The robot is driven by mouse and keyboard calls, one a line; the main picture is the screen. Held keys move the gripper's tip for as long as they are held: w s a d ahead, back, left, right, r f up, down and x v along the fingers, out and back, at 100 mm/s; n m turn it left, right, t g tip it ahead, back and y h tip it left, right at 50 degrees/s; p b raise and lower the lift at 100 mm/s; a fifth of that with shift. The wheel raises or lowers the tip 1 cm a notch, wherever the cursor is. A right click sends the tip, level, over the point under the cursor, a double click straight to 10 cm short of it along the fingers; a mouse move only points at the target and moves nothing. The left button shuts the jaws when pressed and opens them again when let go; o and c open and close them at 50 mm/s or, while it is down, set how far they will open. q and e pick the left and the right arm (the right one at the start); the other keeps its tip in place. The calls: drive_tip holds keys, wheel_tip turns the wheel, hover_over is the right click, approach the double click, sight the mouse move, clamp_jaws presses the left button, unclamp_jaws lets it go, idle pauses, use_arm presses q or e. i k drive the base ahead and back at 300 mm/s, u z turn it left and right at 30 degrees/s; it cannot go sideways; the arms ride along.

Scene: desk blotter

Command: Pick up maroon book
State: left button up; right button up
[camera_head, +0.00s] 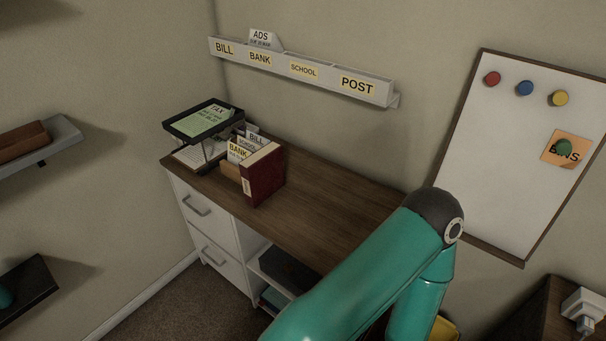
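The maroon book (264,175) stands upright on the wooden desk top (318,196), near its front edge, with a pale side facing left and up. It stands right beside a brown holder (231,170) with cards marked BILL, SCHOOL and BANK; I cannot tell whether they touch. A teal arm of mine reaches in from the bottom and bends at a dark joint, right of the book and apart from it. Neither of my grippers shows in the head view.
A black tray (190,127) with a green TAX sheet stands at the desk's back left. A labelled wall rack (318,76) hangs above. A whiteboard (508,150) is on the right wall. The desk top right of the book is clear up to my arm.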

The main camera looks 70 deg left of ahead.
sight(263, 173)
drive_tip(key=u, duration=1.2)
drive_tip(key=i, duration=0.1)
drive_tip(key=z, duration=2.5)
drive_tip(key=k, duration=2.1)
drive_tip(key=u, duration=1.3)
drive_tip(key=i, duration=0.5)
drive_tip(key=u, duration=0.25)
